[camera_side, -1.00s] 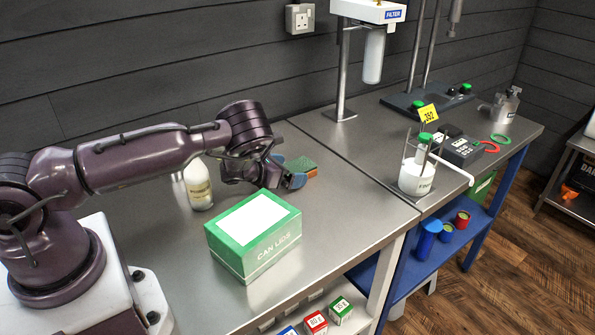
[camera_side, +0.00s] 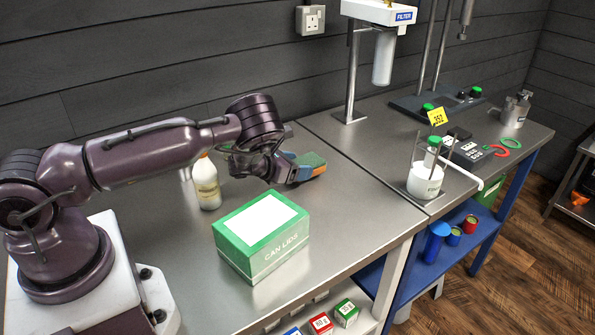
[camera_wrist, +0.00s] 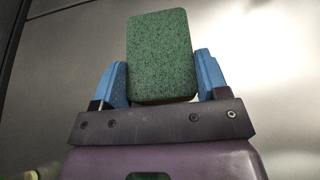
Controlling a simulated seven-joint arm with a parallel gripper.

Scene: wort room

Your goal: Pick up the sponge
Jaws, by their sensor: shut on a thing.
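The sponge (camera_side: 312,160) has a green top and an orange-tan lower layer. In the wrist view the green face of the sponge (camera_wrist: 160,55) stands between the two blue fingers, which press on its left and right sides. My gripper (camera_side: 291,168) is shut on the sponge over the steel bench (camera_side: 350,220), behind the green box. In the wrist view my gripper (camera_wrist: 160,85) shows both fingers, partly behind the sponge. I cannot tell from these views whether the sponge is clear of the bench top.
A green and white can lids box (camera_side: 262,236) stands in front of my gripper. A white bottle (camera_side: 206,183) stands to the left. A white tub (camera_side: 425,180) with rods stands to the right. The bench between box and tub is clear.

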